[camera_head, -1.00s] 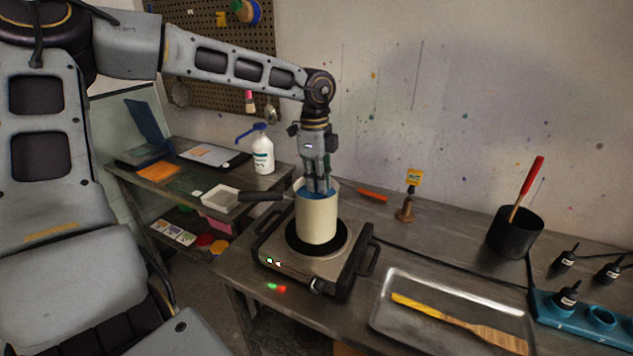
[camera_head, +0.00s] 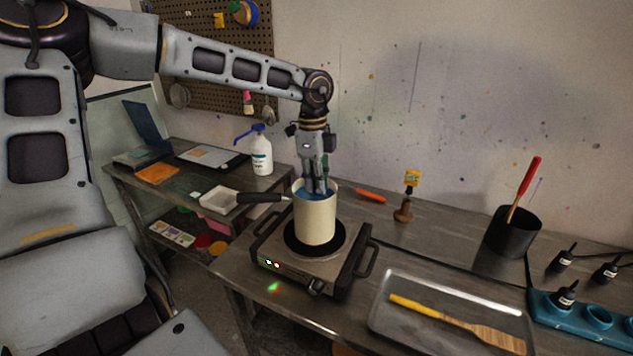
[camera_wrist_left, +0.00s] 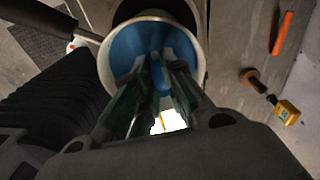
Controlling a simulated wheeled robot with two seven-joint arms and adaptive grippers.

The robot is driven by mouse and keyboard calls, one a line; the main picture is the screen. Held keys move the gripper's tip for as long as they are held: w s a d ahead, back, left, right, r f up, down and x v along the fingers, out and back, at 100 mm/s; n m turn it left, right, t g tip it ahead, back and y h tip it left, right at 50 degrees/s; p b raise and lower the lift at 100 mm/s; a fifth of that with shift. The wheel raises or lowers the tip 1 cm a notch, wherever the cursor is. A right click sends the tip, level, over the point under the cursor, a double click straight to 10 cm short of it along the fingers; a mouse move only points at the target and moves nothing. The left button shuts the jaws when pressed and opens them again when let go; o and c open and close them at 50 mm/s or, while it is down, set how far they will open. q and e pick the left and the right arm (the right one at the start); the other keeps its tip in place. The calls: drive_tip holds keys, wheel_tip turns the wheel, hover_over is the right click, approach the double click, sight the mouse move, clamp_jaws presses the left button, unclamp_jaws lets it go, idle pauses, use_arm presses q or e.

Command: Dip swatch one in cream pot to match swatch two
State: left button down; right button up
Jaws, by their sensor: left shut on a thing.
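The cream pot (camera_head: 316,220) stands upright on the hot plate, with blue liquid inside; it also shows in the left wrist view (camera_wrist_left: 109,76). My left gripper (camera_head: 316,188) points down into the pot mouth, its fingertips at about the liquid. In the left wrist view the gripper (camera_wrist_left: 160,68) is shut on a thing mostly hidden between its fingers. I cannot tell clearly that it is swatch one. My right gripper is out of view.
The hot plate (camera_head: 276,258) has side handles. A white bottle (camera_head: 261,155) stands behind.

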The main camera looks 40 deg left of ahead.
use_arm(q)
drive_tip(key=shift+r, duration=0.75)
drive_tip(key=shift+r+p, duration=0.6)
drive_tip(key=shift+r, duration=0.1)
drive_tip(key=shift+r+p, duration=0.65)
drive_tip(key=shift+r, duration=1.15)
drive_tip(key=shift+r+p, duration=0.9)
drive_tip(key=shift+r, duration=0.35)
wheel_tip(320, 180, up, 3)
drive_tip(key=shift+f+p, duration=0.2)
drive_tip(key=shift+p, duration=0.5)
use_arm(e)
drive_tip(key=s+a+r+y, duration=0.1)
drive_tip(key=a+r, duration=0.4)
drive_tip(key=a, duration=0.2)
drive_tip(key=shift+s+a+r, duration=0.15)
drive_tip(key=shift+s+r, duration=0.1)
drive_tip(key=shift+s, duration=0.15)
